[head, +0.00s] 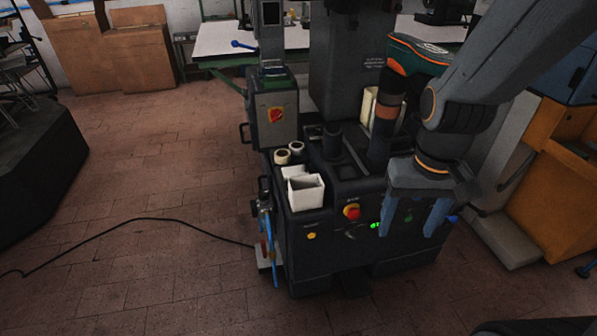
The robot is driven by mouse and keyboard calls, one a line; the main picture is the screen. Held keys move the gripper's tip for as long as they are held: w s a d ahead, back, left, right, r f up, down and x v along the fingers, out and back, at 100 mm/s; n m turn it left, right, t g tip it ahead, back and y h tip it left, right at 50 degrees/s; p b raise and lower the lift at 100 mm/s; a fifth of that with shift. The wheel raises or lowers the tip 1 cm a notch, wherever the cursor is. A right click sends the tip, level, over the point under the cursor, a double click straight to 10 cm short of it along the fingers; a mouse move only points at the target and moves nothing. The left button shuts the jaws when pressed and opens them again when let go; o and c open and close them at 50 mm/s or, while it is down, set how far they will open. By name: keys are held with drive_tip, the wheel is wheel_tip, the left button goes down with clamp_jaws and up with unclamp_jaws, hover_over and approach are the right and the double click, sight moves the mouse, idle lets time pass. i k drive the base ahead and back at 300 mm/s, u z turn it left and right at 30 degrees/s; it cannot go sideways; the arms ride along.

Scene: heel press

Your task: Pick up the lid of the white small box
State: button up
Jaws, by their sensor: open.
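The small white box (306,196) stands on the left front corner of the dark machine's top, and its upper side looks open. A thin white piece (294,171) shows at its back left edge; I cannot tell whether this is the lid, loose or attached. My gripper (412,222) is to the right of the box in the picture, in front of the machine's right side. Its two fingers point down and are spread apart with nothing between them.
The heel press machine (345,70) has a tall column and dark cylinders (380,130) behind the box. Two pale rolls (289,152) lie just behind the box. A black cable (140,220) crosses the open floor at left.

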sight(298, 170)
drive_tip(key=u, duration=0.4)
drive_tip(key=i, duration=0.85)
drive_tip(key=u, duration=0.15)
